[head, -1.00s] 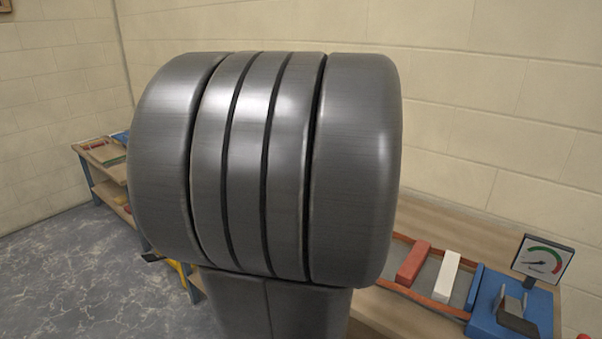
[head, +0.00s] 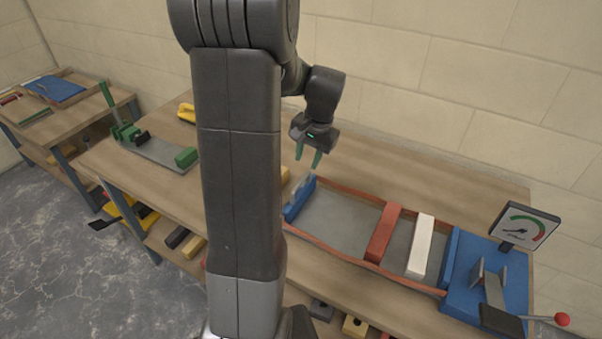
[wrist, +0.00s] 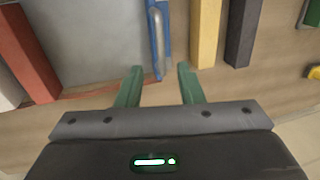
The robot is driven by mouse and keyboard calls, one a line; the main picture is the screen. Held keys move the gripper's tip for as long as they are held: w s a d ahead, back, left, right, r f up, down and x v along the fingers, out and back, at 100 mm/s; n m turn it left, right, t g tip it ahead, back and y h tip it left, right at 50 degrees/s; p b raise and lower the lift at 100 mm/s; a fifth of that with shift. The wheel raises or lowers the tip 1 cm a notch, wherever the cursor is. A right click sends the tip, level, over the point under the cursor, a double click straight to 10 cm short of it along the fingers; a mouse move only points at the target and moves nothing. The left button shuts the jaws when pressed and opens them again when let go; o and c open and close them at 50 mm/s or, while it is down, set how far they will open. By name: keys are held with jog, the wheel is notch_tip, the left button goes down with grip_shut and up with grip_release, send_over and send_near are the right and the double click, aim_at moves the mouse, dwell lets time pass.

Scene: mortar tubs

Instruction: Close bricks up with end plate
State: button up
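The blue end plate (head: 299,198) stands across the left end of a long tray with red-orange side rails (head: 335,250). It also shows in the wrist view (wrist: 158,40), with a grey bar along it. A red brick (head: 384,233) and a white brick (head: 420,245) stand across the tray's right part, with a gap between them. Bare grey floor separates the red brick from the end plate. My gripper (head: 309,158) is open and empty, above and behind the end plate. In the wrist view, the plate's end appears between the green fingertips (wrist: 160,72), apparently not touched.
A blue fixture (head: 470,290) with a dial gauge (head: 525,227) and a red-knobbed lever (head: 562,319) closes the tray's right end. A yellow brick (wrist: 206,35) and a dark brick (wrist: 243,33) lie beyond the plate. A green-ended grey fixture (head: 155,150) stands at left.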

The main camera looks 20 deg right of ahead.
aim_at(301, 181)
jog(key=f, duration=0.5)
jog(key=w+a+f, duration=0.1)
jog(key=f, duration=0.2)
jog(key=shift+w+p, duration=0.1)
jog(key=shift+p, duration=0.2)
grip_shut()
